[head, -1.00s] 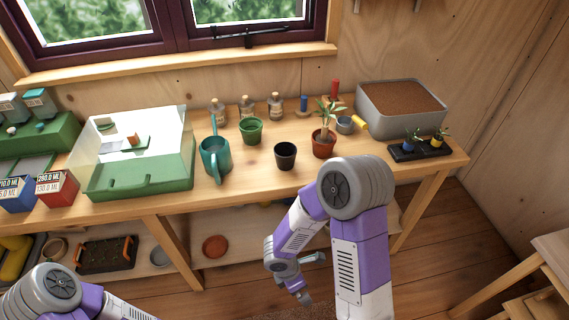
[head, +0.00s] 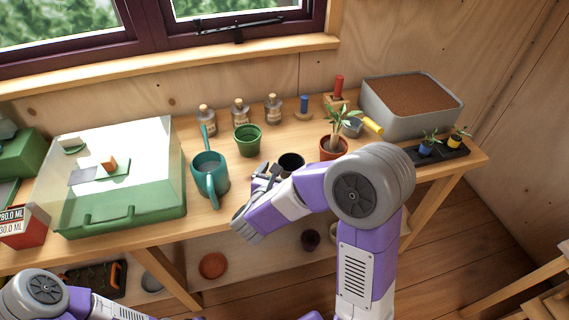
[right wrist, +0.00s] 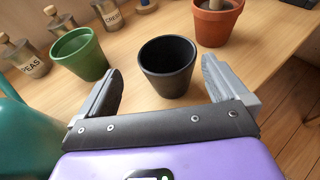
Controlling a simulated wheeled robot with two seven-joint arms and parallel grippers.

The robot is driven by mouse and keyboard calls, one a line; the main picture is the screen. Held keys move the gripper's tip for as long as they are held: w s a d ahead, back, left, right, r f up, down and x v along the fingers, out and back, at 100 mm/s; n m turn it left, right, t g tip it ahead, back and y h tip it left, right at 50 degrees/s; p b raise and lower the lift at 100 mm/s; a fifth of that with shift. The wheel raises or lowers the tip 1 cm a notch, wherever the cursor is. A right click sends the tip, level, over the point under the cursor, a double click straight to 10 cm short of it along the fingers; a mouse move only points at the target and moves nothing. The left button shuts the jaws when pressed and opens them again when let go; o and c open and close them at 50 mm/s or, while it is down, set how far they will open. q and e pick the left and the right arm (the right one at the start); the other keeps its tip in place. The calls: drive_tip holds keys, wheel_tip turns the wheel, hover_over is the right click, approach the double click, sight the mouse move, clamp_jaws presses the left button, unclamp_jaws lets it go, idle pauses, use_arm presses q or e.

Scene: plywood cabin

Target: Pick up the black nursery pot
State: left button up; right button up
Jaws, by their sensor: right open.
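The black nursery pot (right wrist: 168,68) stands upright and empty on the wooden bench, in the middle of the right wrist view. In the head view the pot (head: 291,162) is partly hidden behind my right arm. My right gripper (right wrist: 163,80) is open, with one finger to each side of the pot's near part and gaps between the fingers and the pot. In the head view the right gripper (head: 268,172) is just left of the pot, over the bench's front part. My left arm shows at the bottom left of the head view, but its gripper is out of frame.
A green pot (head: 247,139) and a teal watering can (head: 209,172) stand left of the black pot. A terracotta pot with a plant (head: 333,148) stands close on its right. Corked bottles (head: 240,112) stand behind. A green case (head: 120,220) is farther left.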

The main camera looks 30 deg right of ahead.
sight(295, 159)
drive_tip(key=shift+w+d+f, duration=0.15)
drive_tip(key=shift+d+f, duration=0.05)
drive_tip(key=shift+d, duration=0.2)
drive_tip(key=shift+w+d+f, duration=0.1)
drive_tip(key=shift+d+f, duration=0.05)
drive_tip(key=shift+d, duration=0.25)
drive_tip(key=b+x, duration=0.1)
drive_tip(key=x, duration=0.2)
drive_tip(key=shift+d+f+b, duration=0.25)
drive_tip(key=shift+d+b, duration=0.05)
drive_tip(key=shift+d, duration=0.05)
drive_tip(key=shift+w+d, duration=0.3)
drive_tip(key=shift+w, duration=0.1)
drive_tip(key=c, duration=0.9)
